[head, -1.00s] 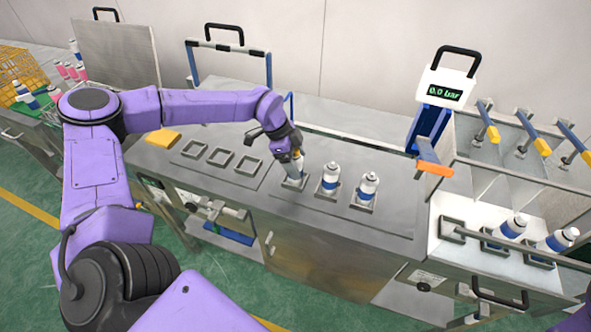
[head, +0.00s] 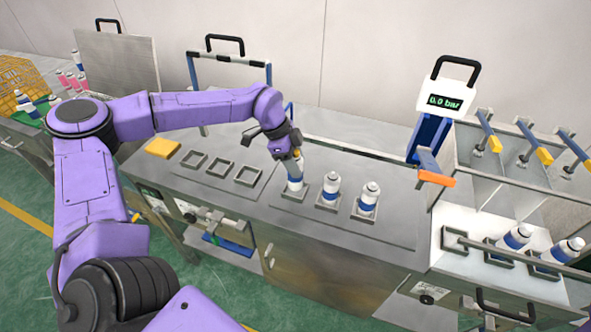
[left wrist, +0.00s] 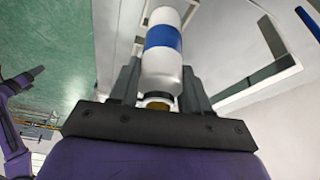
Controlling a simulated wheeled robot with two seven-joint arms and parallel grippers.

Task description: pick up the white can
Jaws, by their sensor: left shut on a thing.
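A white can with a blue band (head: 295,184) is at the leftmost of three filled square holders on the steel bench. My left gripper (head: 293,158) is over it and shut on its upper part. In the left wrist view the white can (left wrist: 163,62) sits between the two fingers of the left gripper (left wrist: 158,88), its blue band in sight. Its base is close above the holder; I cannot tell whether it is clear of it. Two similar cans, a middle one (head: 330,188) and a right one (head: 368,197), stand upright in the neighbouring holders.
Empty square holders (head: 220,165) and a yellow block (head: 162,148) are on the bench's left. A gauge reading 0.0 bar (head: 445,101) stands at the back right. More cans (head: 517,237) lean in holders at the right. A yellow basket (head: 22,80) is far left.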

